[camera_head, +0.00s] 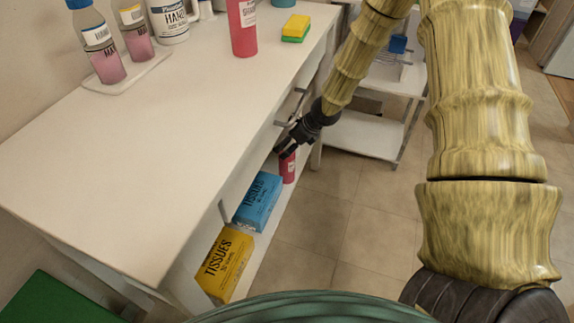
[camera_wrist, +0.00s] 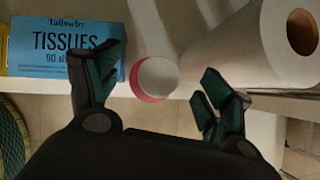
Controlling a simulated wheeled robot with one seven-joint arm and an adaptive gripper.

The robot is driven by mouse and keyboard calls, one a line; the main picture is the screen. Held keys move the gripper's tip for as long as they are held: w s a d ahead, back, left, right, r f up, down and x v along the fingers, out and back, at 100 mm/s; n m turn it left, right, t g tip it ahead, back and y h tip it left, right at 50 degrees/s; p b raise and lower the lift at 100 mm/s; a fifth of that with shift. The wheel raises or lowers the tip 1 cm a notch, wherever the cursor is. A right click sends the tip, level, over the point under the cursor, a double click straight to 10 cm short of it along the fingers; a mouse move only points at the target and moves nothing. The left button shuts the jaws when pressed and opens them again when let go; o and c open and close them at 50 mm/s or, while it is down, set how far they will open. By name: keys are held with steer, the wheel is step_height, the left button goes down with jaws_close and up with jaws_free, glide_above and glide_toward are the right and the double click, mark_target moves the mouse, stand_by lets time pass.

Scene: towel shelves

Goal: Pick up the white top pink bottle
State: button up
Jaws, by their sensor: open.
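A pink bottle (camera_head: 288,168) stands on the lower shelf under the counter, just below my gripper (camera_head: 287,149). In the wrist view the white top of this bottle (camera_wrist: 158,75) is seen from above, with a pink-red rim around it. The bottle lies between the two open fingers of my gripper (camera_wrist: 158,84), which appear to its left and right. Whether the fingers touch it cannot be told. Another pink bottle (camera_head: 243,28) stands on the counter; its top is out of frame.
A blue tissue box (camera_wrist: 66,48) is left of the bottle; it also shows in the head view (camera_head: 258,201). A white paper roll (camera_wrist: 262,45) lies to the right. A yellow tissue box (camera_head: 225,263) sits nearer. The counter (camera_head: 150,150) overhangs the shelf.

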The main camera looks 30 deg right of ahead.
mark_target(286, 167)
steer(key=b+x, duration=0.1)
steer(key=x, duration=0.4)
steer(key=shift+s+a+b, duration=0.2)
steer(key=shift+b, duration=0.1)
steer(key=shift+c, duration=0.3)
jaws_close()
